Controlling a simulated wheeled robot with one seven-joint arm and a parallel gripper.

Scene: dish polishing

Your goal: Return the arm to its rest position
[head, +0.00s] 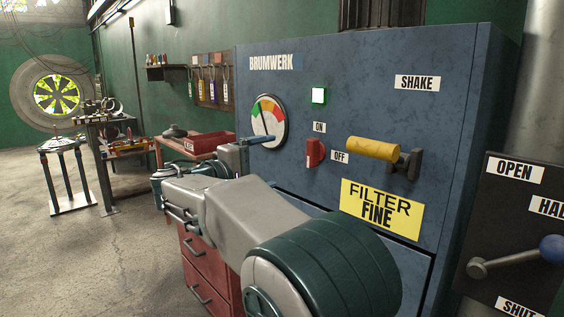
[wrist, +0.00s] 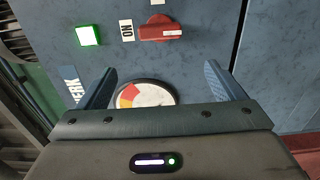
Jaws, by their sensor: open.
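My arm reaches across the lower middle of the head view toward the blue machine panel (head: 330,80). My gripper (head: 250,141) is in front of the panel, just below the round gauge (head: 269,121). In the wrist view my gripper (wrist: 160,72) has its two blue fingers spread wide with nothing between them. The gauge (wrist: 146,95) shows behind that gap. The red switch (head: 314,152) is right of the gripper, apart from it, with ON above and OFF to its right. The switch also shows beyond the fingers in the wrist view (wrist: 160,29).
A green lamp (head: 318,95) is lit above the switch. A yellow handle (head: 373,149) sticks out on the right, and a blue-knobbed lever (head: 515,258) is at the far right. A red tray (head: 186,146) stands behind the arm.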

